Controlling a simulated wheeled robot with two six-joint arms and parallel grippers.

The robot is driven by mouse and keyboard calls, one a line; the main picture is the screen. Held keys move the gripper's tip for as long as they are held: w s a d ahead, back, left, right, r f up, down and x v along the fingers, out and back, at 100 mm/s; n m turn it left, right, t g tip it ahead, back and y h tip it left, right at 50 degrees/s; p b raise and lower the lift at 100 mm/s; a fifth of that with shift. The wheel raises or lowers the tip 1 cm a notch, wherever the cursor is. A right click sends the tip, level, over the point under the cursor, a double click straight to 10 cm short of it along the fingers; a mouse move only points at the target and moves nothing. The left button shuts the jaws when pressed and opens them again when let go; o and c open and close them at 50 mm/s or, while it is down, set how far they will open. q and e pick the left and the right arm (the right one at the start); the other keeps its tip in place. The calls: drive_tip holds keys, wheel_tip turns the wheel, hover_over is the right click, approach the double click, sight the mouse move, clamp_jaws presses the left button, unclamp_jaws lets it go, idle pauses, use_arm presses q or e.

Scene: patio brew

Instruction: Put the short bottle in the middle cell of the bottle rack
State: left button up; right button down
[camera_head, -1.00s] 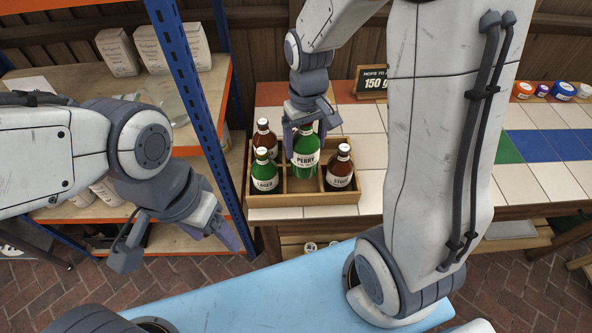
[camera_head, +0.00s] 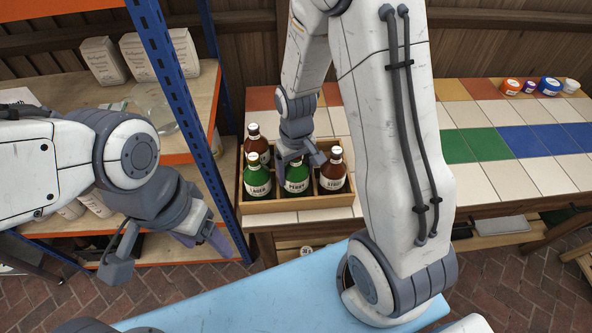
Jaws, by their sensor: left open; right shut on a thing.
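The bottle rack (camera_head: 290,205) is a wooden crate on the near left end of the tiled counter. My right gripper (camera_head: 298,160) is shut on the upper part of the green PERRY bottle (camera_head: 297,186), hiding its top. This bottle is upright and low in the rack's middle column, between the green LAGER bottle (camera_head: 257,184) and the brown STOUT bottle (camera_head: 332,175). Whether its base touches the rack floor is hidden. Another brown bottle (camera_head: 256,145) stands behind LAGER. My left gripper (camera_head: 170,255) is open and empty, left of the counter by the shelf.
A blue-posted shelf (camera_head: 170,75) with white packages (camera_head: 160,56) stands left of the rack. Several small jars (camera_head: 549,86) stand at the far right of the counter. The tiles right of the rack are largely clear beyond my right arm.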

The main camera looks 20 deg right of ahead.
drive_tip(key=shift+f, duration=0.1)
unclamp_jaws()
wheel_tip(320, 180, up, 12)
drive_tip(key=shift+f+p, duration=0.1)
drive_tip(key=shift+p, duration=0.35)
drive_tip(key=s+a+r+n, duration=0.2)
drive_tip(key=s+a, duration=0.4)
drive_tip(key=s, duration=0.3)
drive_tip(key=s+a+r+n+y, duration=0.1)
drive_tip(key=s+a+r+n, duration=0.2)
drive_tip(key=s+a, duration=0.3)
drive_tip(key=s+n, duration=0.1)
drive_tip(key=s, duration=0.2)
drive_tip(key=shift+a, duration=0.25)
